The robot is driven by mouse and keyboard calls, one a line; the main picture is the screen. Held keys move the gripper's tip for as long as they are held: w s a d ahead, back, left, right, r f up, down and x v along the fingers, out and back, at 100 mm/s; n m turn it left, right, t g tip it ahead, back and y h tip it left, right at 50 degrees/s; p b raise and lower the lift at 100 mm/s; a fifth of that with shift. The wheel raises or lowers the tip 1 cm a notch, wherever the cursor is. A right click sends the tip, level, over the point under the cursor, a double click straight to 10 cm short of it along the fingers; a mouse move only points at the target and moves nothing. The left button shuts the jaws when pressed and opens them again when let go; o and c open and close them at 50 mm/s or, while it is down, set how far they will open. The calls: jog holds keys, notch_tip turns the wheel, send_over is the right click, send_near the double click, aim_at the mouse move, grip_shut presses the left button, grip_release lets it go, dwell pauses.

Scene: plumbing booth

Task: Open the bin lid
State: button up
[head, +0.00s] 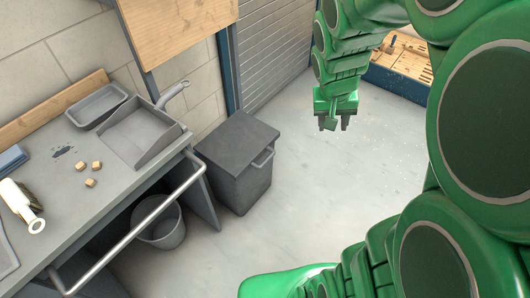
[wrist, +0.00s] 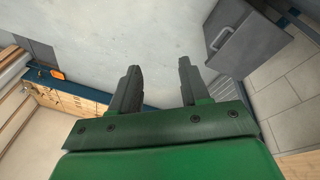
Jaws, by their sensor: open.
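The bin (head: 238,162) is a dark grey square box standing on the floor beside the workbench. Its flat lid (head: 238,138) is shut, and a bar handle (head: 263,157) sits on its right side near the top. In the wrist view the bin (wrist: 240,45) shows at the upper right, with its handle (wrist: 222,38) facing left. My gripper (head: 334,124) hangs over the floor to the right of the bin, apart from it. Its two fingers (wrist: 158,82) are spread with nothing between them.
A grey workbench (head: 75,215) with a front rail (head: 140,228) stands left of the bin. It holds a dustpan (head: 143,130), a tray (head: 97,106) and small blocks. A bucket (head: 160,225) stands beneath. The floor (head: 310,190) right of the bin is clear.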

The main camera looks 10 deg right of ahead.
jog(key=w+d+f+t, duration=0.1)
jog(key=w+d+f, duration=0.1)
jog(key=w+f, duration=0.35)
jog(key=w+d+f+m+t, duration=0.1)
jog(key=w+d+f+t, duration=0.15)
jog(key=w, duration=0.65)
jog(key=w+d+f, duration=0.2)
jog(key=w+f, duration=0.3)
jog(key=w, duration=0.3)
jog(key=w+f+m+t+y, duration=0.1)
jog(key=w+f+t+y, duration=0.15)
jog(key=w+f, duration=0.8)
jog(key=m+t+y, duration=0.4)
jog(key=m+y, duration=0.1)
jog(key=y, duration=0.6)
send_near(266, 161)
jog(key=w+a, duration=0.1)
jog(key=w, duration=0.1)
jog(key=shift+h, duration=0.25)
jog(key=shift+f+x, duration=0.15)
jog(key=shift+x, duration=1.3)
jog(key=shift+f+x, duration=0.15)
jog(key=shift+x, duration=1.25)
jog(key=shift+f+x, duration=0.2)
jog(key=shift+x, duration=1.25)
jog(key=shift+s, duration=0.1)
jog(key=shift+c, duration=0.2)
